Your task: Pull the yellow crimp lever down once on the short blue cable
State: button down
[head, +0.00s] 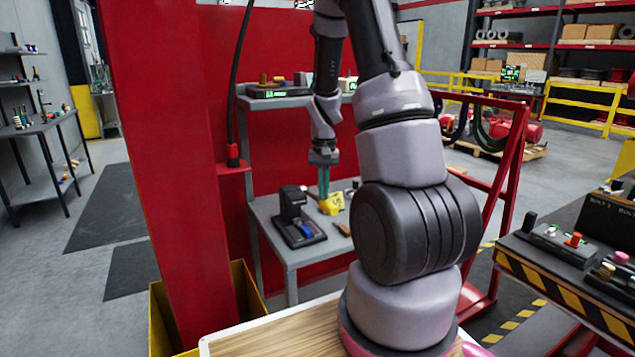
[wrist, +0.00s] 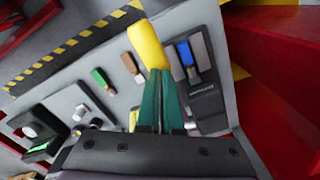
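The black crimp press (head: 293,208) stands on the grey bench, and part of it shows in the wrist view (wrist: 207,108). The short blue cable (head: 306,230) lies at its base and is also in the wrist view (wrist: 185,53). The yellow crimp lever (wrist: 147,45) shows just past my fingertips; in the head view it is a small yellow shape (head: 328,208) right of the press. My gripper (head: 323,192) points down, its green fingers (wrist: 160,78) close together with their tips at the lever's near end. I cannot tell whether they touch it.
Green (wrist: 101,79) and brown (wrist: 131,65) pieces lie on the bench beside the lever. A shelf (head: 290,98) with small items is above the bench. A red post (head: 165,150) stands left and a red frame (head: 500,190) right.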

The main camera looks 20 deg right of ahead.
jog(key=shift+f, duration=0.2)
notch_tip(320, 180, up, 13)
dwell(2.1)
dwell(0.5)
jog(key=s+a+r+t+y, duration=0.1)
jog(key=s+a+r+t, duration=0.2)
jog(key=s+a+r, duration=0.3)
jog(key=s+a+r+n+t+y, duration=0.1)
jog(key=s+a+r+t, duration=0.3)
jog(key=s+a+r, duration=0.3)
jog(key=s+r, duration=0.3)
jog(key=s, duration=0.3)
jog(key=shift+s+a+r, duration=0.2)
jog(key=shift+s+r, duration=0.1)
